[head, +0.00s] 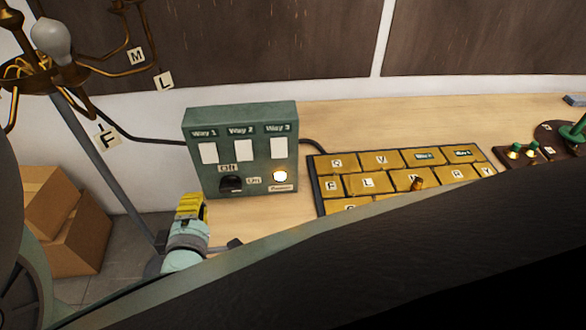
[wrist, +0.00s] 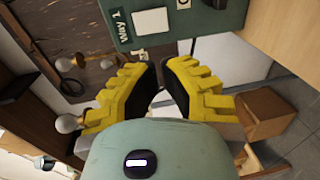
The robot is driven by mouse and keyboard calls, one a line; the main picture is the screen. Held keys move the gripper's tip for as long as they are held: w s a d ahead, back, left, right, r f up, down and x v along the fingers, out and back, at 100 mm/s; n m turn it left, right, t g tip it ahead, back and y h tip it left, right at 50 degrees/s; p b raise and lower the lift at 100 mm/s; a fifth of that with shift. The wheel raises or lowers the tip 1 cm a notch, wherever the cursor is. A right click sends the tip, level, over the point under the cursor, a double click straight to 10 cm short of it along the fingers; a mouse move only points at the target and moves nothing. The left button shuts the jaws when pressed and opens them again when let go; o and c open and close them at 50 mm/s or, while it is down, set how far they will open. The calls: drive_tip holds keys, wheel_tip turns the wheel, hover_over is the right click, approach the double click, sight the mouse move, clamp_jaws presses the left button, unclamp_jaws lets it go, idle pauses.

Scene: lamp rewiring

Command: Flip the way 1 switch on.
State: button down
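The green switch box (head: 240,117) stands on the bench in the head view, with white switches under the labels Way 1, Way 2 and Way 3. The way 1 switch (head: 208,153) is the leftmost; it also shows in the wrist view (wrist: 150,22), turned sideways. I cannot tell its on or off position. My gripper (head: 190,203), with yellow fingers, is in front of the box's lower left corner in the head view. In the wrist view its fingertips (wrist: 160,66) are nearly together with nothing between them, apart from the box.
The box has a dark Off/On knob (head: 231,183) and a glowing power light (head: 280,176). A tray of lettered gold tiles (head: 381,184) lies to its right. A lamp with a bulb (head: 52,41) and letter tags stands left. Cardboard boxes (head: 75,235) are on the floor.

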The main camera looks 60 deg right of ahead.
sight(206, 159)
drive_tip(key=b+x, duration=0.2)
drive_tip(key=x, duration=1.2)
drive_tip(key=shift+b, duration=0.4)
